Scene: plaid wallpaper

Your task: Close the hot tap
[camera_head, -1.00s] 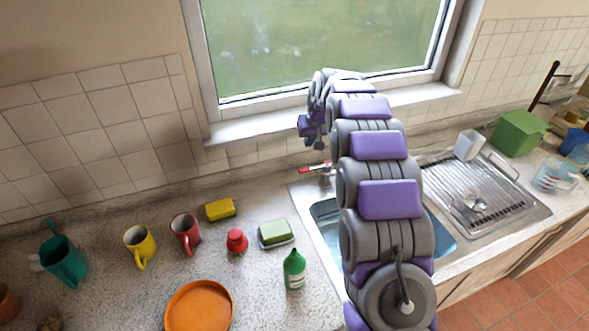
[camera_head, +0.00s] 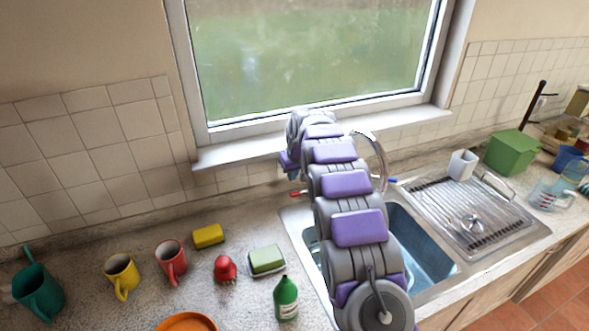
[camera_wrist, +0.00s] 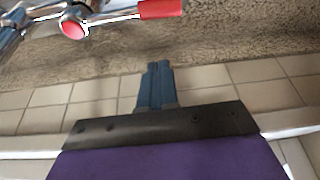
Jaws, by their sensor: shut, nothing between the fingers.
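The hot tap has a red lever (camera_head: 295,194), seen just left of my arm at the back of the sink (camera_head: 425,245). In the wrist view the red lever (camera_wrist: 160,8) sticks out sideways on a chrome stem at the top edge, with a red round cap (camera_wrist: 74,28) to its left. My gripper (camera_wrist: 157,66) is shut and empty, apart from the lever and below it in that picture. The chrome spout (camera_head: 380,152) arches right of my arm.
A blue-tipped tap lever (camera_head: 392,181) is right of my arm. The windowsill (camera_head: 225,155) and tiled wall are close behind my gripper.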

